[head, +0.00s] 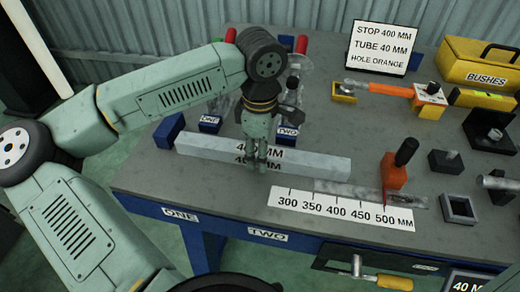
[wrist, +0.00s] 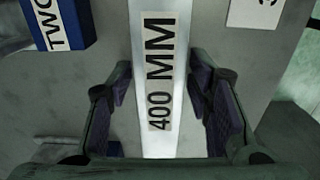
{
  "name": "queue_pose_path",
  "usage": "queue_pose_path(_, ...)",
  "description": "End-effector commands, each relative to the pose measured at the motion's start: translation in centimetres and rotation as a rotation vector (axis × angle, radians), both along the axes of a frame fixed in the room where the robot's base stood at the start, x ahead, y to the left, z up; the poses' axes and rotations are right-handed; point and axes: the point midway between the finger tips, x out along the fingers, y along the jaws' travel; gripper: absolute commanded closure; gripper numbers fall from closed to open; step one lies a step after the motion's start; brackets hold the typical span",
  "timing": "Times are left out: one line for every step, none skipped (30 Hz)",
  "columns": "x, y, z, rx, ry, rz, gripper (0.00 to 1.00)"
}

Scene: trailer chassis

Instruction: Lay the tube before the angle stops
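The tube (head: 315,165) is a long pale grey square bar lying near the table's front edge. In the wrist view the tube (wrist: 149,25) carries a label reading 400 MM. My gripper (head: 258,162) is down over its middle, pointing downward. In the wrist view my gripper (wrist: 162,90) has its dark fingers spread on both sides of the tube, with narrow gaps visible. Blue blocks stand behind the tube, one labelled ONE (head: 210,122) and one labelled TWO (head: 287,131); the TWO block also shows in the wrist view (wrist: 58,22). I cannot tell for certain which parts are the angle stops.
A ruler strip (head: 340,207) marked 300 to 500 MM lies at right, with an orange stop (head: 393,177) by a metal bar. A sign (head: 382,47) reads STOP 400 MM, TUBE 40 MM, HOLE ORANGE. Clamps with red handles (head: 301,44) stand behind my gripper. A yellow BUSHES box (head: 485,68) is at back right.

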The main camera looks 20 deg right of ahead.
Motion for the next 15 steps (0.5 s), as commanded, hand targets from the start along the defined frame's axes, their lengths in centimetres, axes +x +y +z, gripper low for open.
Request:
queue_pose_path(0.0,0.0,0.0,0.000,0.000,0.000,0.48)
queue_pose_path(0.0,0.0,0.0,0.000,0.000,0.000,0.47)
queue_pose_path(0.0,0.0,0.0,0.000,0.000,0.000,0.47)
queue_pose_path(0.0,0.0,0.0,0.000,0.000,0.000,0.47)
queue_pose_path(0.0,0.0,0.0,0.000,0.000,0.000,0.47)
queue_pose_path(0.0,0.0,0.0,0.000,0.000,0.000,0.47)
queue_pose_path(0.0,0.0,0.0,0.000,0.000,0.000,0.47)
queue_pose_path(0.0,0.0,0.0,0.000,0.000,0.000,0.47)
queue_pose_path(0.0,0.0,0.0,0.000,0.000,0.000,0.47)
queue_pose_path(0.0,0.0,0.0,0.000,0.000,0.000,0.47)
queue_pose_path(0.0,0.0,0.1,0.000,0.000,0.000,0.47)
queue_pose_path(0.0,0.0,0.3,0.000,0.000,0.000,0.47)
queue_pose_path(0.0,0.0,0.4,-0.001,-0.001,0.000,0.47)
queue_pose_path(0.1,0.0,0.6,0.000,-0.001,0.001,0.47)
queue_pose_path(0.1,0.0,1.1,0.000,-0.001,0.001,0.47)
